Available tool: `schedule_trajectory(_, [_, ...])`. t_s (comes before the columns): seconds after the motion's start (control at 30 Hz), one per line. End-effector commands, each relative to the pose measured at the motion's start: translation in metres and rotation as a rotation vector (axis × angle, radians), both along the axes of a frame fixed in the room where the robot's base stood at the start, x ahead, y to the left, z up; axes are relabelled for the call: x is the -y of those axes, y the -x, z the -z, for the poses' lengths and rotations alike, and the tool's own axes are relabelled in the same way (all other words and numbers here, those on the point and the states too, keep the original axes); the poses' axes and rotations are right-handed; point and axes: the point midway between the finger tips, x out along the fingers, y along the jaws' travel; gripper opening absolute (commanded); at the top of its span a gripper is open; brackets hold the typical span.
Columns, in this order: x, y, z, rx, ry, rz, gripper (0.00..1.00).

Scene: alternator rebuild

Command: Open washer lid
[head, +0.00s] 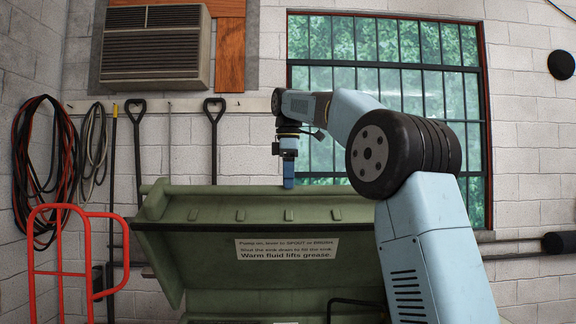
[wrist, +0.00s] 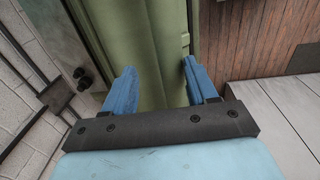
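The green parts washer's lid (head: 330,215) stands raised and tilted in the head view, its underside with a white label facing me. The washer body (head: 240,302) shows below it, with its inside mostly hidden. Whether a finger touches the lid, I cannot tell.
A red hand truck (head: 75,255) stands at the left, near the washer. Hoses (head: 45,165) and long-handled tools (head: 214,140) hang on the block wall behind. A barred window (head: 400,75) is behind my arm.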

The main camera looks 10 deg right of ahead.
Motion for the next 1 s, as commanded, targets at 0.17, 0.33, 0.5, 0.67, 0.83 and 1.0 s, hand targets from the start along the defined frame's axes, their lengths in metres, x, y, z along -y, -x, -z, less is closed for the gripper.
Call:
schedule_trajectory(0.17, [0.001,-0.007,-0.008,0.001,0.0,0.0,0.57])
schedule_trajectory(0.33, [0.002,-0.012,-0.015,0.0,0.0,0.0,0.57])
schedule_trajectory(0.5, [0.002,-0.018,-0.023,0.0,0.0,-0.001,0.57])
schedule_trajectory(0.67, [0.003,-0.023,-0.03,0.0,-0.001,-0.001,0.57])
schedule_trajectory(0.83, [0.004,-0.027,-0.036,0.0,0.0,0.0,0.57])
schedule_trajectory(1.0, [0.004,-0.027,-0.038,0.0,0.0,0.001,0.57])
